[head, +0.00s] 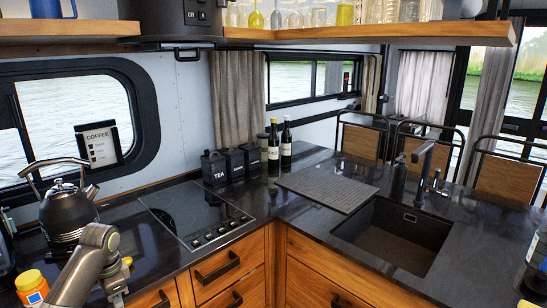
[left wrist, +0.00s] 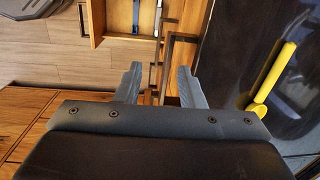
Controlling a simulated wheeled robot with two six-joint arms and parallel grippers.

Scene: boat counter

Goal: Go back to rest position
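My left arm comes in at the lower left of the head view, in front of the counter edge, with its wrist bent downward. My left gripper (left wrist: 160,85) shows in the left wrist view with its two grey fingers apart. Nothing is between the fingers. Behind them I see drawer fronts with dark handles and an open drawer (left wrist: 96,22) with utensils inside. My right gripper is in neither view.
A black kettle (head: 66,212) and a yellow-lidded jar (head: 31,287) stand near my left arm. The cooktop (head: 200,212), drying mat (head: 328,187) and sink (head: 395,238) lie along the dark counter. A yellow utensil (left wrist: 273,80) lies right of the fingers.

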